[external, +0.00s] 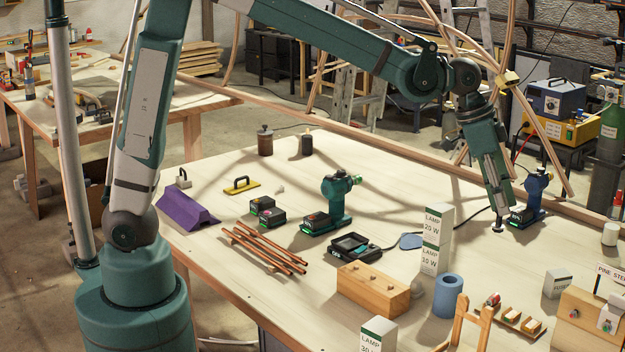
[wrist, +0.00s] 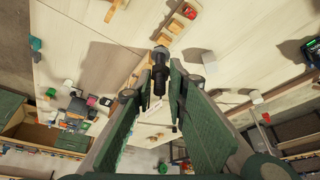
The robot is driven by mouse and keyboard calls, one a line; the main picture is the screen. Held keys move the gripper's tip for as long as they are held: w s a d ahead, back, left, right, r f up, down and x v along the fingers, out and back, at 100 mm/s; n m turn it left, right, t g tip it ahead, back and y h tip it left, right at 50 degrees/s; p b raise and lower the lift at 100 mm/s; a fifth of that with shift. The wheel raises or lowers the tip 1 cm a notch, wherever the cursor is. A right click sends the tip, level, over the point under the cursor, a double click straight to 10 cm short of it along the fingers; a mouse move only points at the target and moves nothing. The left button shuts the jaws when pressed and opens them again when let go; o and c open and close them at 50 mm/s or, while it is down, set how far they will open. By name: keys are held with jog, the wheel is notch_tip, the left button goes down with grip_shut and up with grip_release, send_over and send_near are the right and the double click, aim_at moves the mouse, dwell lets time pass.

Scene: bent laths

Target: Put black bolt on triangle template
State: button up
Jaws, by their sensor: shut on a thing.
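The black bolt (wrist: 159,76) shows in the wrist view as a dark, stepped cylinder between the ends of my gripper's fingers. My gripper (external: 498,221) points down over the right part of the table in the external view, its tip low near the tabletop. It is shut on the bolt; in the external view a small dark end (external: 497,229) shows below the fingertips. In the wrist view my gripper (wrist: 160,88) has one finger on either side of the bolt. I cannot pick out the triangle template with certainty in either view.
A blue tool (external: 535,195) stands close right of my gripper. White lamp boxes (external: 436,238), a blue cylinder (external: 447,296) and a wooden block with holes (external: 373,290) stand to the front left. A flat blue-grey piece (external: 411,241) lies left. Bare tabletop lies in front of my gripper.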

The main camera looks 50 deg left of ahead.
jog(key=w+a+n+t+y+p, duration=0.1)
jog(key=w+a+n, duration=0.2)
jog(key=w+a, duration=0.8)
jog(key=w+a+n+y, duration=0.1)
jog(key=w+a+n, duration=0.25)
jog(key=a, duration=1.55)
jog(key=w+a+n+t+y+p, duration=0.1)
jog(key=w+a+n, duration=0.2)
jog(key=w+a, duration=0.85)
jog(key=s+a+f, duration=0.1)
jog(key=s+f, duration=0.1)
jog(key=f, duration=0.7)
jog(key=s+a+f, duration=0.1)
jog(key=a+f, duration=0.1)
jog(key=f, duration=0.6)
jog(key=shift+s+f, duration=0.35)
jog(key=shift+f, duration=0.05)
jog(key=shift+f, duration=0.1)
notch_tip(320, 180, down, 6)
jog(key=shift+f, duration=0.1)
jog(key=shift+f, duration=1.8)
